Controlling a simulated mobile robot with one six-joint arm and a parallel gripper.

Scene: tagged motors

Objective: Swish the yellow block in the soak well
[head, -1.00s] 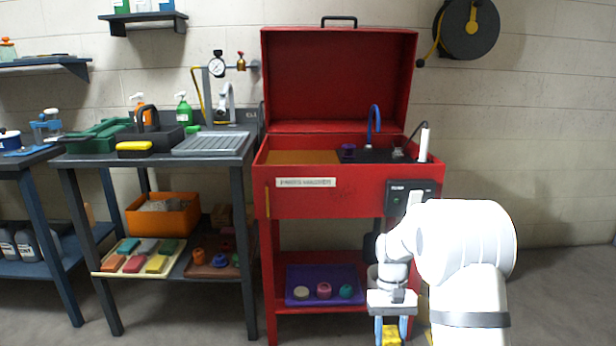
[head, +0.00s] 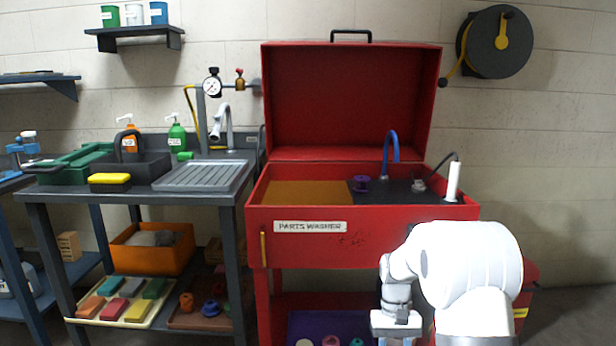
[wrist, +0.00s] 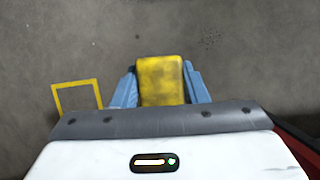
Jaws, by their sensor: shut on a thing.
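The yellow block (wrist: 161,82), with darker smudges, is held between the blue fingers of my gripper (wrist: 160,72) in the wrist view, above the grey floor. In the head view my gripper's white wrist shows at the bottom, right of centre, in front of the red parts washer (head: 258,222); the fingers and block are below the frame. The washer's lid is open. Its top holds an amber-coloured well (head: 305,193) at left and a dark surface (head: 408,190) at right. No label marks which part is the soak well.
A blue spout (head: 391,145), a purple part (head: 360,184) and a white cylinder (head: 453,182) stand on the washer's right side. A sink bench (head: 140,190) stands at left. A tray (head: 75,322) of coloured blocks is on its lower shelf. A yellow floor outline (wrist: 77,97) shows.

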